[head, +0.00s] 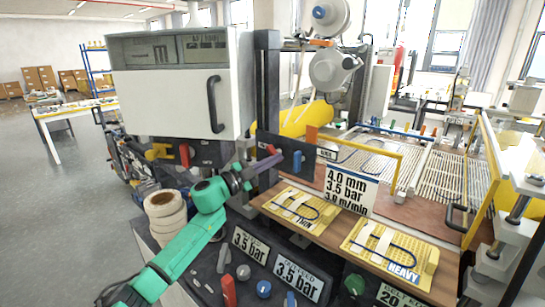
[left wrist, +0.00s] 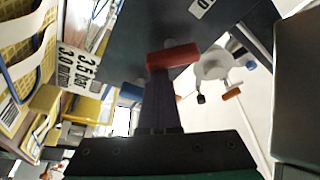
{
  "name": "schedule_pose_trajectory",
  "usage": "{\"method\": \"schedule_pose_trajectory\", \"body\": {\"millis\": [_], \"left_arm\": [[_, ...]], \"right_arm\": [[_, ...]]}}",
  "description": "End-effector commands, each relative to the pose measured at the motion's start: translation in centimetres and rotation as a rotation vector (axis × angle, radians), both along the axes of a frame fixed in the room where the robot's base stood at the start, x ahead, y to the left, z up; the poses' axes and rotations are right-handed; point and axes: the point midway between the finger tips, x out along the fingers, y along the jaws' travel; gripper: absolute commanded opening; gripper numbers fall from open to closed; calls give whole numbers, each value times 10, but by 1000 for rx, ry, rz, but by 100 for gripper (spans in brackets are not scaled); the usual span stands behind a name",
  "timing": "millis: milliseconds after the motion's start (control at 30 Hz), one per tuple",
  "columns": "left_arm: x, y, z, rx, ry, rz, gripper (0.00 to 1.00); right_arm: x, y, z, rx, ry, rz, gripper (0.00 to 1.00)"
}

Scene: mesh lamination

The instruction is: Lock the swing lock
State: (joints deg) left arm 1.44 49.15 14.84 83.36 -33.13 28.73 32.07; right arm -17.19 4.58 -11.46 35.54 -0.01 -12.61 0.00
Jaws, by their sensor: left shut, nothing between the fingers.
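My left gripper (head: 262,165) reaches in from the left with its dark fingers together, just in front of a dark upright panel (head: 285,152). A small red handle (head: 269,149) shows on this panel near the fingertips; it may be the swing lock, but I cannot tell for certain. In the left wrist view, the shut fingers (left wrist: 160,110) point at a red bar (left wrist: 173,55) in front of the dark panel. The fingertips look very close to the bar; I cannot tell whether they touch. Nothing is held. My right gripper is not in view.
A white cabinet (head: 175,85) with a black handle stands behind my arm. A blue handle (head: 297,160) sits further right on the panel. Yellow sample boards (head: 390,253) lie on the wooden bench at right. Knobs and pressure signs (head: 297,279) fill the front console. White rolls (head: 166,215) stand at left.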

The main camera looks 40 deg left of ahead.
Motion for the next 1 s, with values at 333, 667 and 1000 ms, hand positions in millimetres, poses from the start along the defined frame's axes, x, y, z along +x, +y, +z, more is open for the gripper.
{"method": "schedule_pose_trajectory", "body": {"millis": [333, 667, 1000], "left_arm": [[0, 1, -5, 170, 5, 0, 0], [0, 2, -7, 206, 5, 1, 0], [0, 2, -7, 205, 5, 0, 0]], "right_arm": [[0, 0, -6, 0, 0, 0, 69], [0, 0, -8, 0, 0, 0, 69], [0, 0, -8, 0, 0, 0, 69]]}}
